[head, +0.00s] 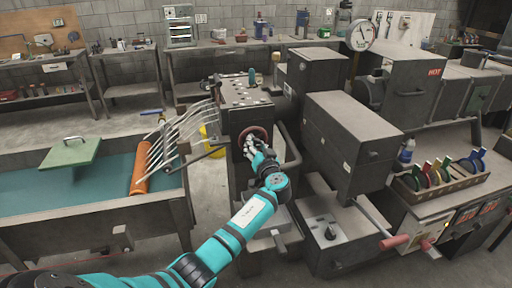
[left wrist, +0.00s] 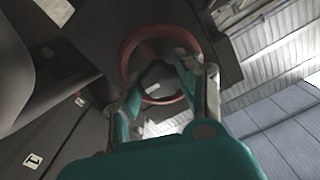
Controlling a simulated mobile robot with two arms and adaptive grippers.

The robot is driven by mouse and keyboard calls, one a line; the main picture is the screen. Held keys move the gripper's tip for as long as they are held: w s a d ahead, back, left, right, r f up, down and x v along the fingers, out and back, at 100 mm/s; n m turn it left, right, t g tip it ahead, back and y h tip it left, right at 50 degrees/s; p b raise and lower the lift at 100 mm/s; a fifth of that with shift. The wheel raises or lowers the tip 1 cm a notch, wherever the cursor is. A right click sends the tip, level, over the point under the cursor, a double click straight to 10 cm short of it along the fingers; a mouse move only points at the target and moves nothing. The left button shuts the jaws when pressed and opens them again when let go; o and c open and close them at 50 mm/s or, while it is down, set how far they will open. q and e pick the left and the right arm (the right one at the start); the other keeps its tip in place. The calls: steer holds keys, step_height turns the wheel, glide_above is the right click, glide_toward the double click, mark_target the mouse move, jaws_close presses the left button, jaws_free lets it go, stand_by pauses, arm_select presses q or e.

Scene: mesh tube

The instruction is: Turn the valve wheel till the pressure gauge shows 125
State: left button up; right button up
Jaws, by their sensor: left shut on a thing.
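The red valve wheel (head: 255,136) is on the front of a dark machine post in the middle of the head view. It also shows as a red ring in the left wrist view (left wrist: 126,62). In the left wrist view my fingers (left wrist: 158,90) reach onto the ring. The round white pressure gauge (head: 361,35) stands at the back right; its reading is too small to tell. My right gripper is not in view.
Dark boxes (head: 350,135) stand close right of the wheel. A lever with a red handle (head: 394,242) sticks out at the lower right. An orange roller (head: 140,171) and curved metal rods lie left, by a water tank (head: 90,211). Open floor (head: 120,122) shows behind the tank.

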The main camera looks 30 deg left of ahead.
arm_select(q)
steer(key=shift+f+m+b, duration=0.1)
steer(key=shift+m+b, duration=0.45)
steer(key=shift+m, duration=1.35)
steer(key=m, duration=0.2)
steer(key=shift+m+b, duration=0.35)
steer(key=shift+m, duration=0.05)
steer(key=m, duration=0.2)
steer(key=shift+m, duration=0.3)
steer(key=m+p, duration=0.1)
steer(key=m, duration=0.1)
steer(key=m+p, duration=0.1)
steer(key=m, duration=0.2)
steer(key=shift+r+m, duration=0.2)
steer(key=shift+m, duration=0.1)
steer(key=m+p, duration=0.1)
steer(key=m, duration=0.2)
steer(key=shift+p, duration=0.35)
steer(key=shift+f+m+p, duration=0.1)
steer(key=shift+m+p, duration=0.45)
steer(key=shift+m, duration=0.85)
steer(key=shift+m, duration=0.3)
